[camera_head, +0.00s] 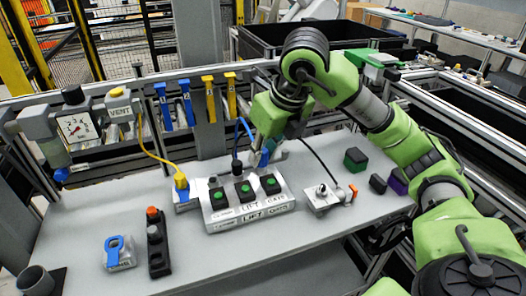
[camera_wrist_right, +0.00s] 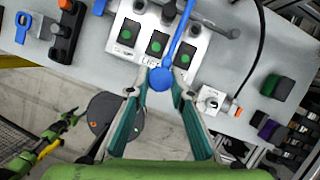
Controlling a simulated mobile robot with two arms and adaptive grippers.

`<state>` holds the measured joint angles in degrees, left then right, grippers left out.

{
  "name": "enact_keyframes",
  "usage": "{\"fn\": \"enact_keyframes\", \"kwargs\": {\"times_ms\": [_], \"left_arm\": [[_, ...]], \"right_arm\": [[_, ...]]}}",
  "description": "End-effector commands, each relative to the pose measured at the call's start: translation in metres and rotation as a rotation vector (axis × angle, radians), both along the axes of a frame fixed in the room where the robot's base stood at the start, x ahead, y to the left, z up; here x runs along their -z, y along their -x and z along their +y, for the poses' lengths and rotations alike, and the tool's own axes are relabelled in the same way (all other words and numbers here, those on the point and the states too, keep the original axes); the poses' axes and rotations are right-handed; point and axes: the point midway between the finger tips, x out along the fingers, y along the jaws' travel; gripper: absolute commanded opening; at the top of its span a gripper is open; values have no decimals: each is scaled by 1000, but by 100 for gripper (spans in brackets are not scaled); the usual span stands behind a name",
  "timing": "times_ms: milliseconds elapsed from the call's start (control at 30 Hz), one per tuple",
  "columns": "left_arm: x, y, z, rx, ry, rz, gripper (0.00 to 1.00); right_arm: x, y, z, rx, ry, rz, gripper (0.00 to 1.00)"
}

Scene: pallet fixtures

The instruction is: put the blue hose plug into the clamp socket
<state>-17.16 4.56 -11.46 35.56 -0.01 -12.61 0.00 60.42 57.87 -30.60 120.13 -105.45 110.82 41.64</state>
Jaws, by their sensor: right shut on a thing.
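My right gripper (camera_head: 268,153) is shut on the blue hose plug (camera_wrist_right: 160,78), above the back of the panel with three green-button switches. In the head view the plug (camera_head: 264,159) is partly hidden by the fingers. The plug's blue hose (camera_wrist_right: 183,30) runs up between the switches in the wrist view and arches left of the gripper in the head view. A small metal fixture (camera_head: 318,204) with a lever and an orange tip, which looks like the clamp socket, stands on the table right of the panel. It also shows in the wrist view (camera_wrist_right: 211,101), right of the fingers. The plug is apart from it.
The switch panel (camera_head: 233,219) lies below the gripper. A yellow hose plug (camera_head: 181,183) stands left of it. A green-topped block (camera_head: 355,159) and dark blocks stand at right. A black switch unit (camera_head: 157,250) and blue-tagged item (camera_head: 117,252) lie front left. The front table middle is clear.

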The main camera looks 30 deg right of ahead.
Motion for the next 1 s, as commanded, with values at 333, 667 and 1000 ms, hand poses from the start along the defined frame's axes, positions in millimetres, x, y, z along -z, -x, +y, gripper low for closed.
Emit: {"fn": "enact_keyframes", "kwargs": {"times_ms": [333, 667, 1000], "left_arm": [[-1, 0, 0, 0, 0, 0, 45], [-20, 0, 0, 0, 0, 1, 45], [-40, 1, 0, 0, 0, 1, 45]], "right_arm": [[-2, 0, 0, 0, -1, -1, 0], [-25, 0, 0, 0, -1, -2, 0], [-51, 0, 0, 0, 0, -1, 0]]}}
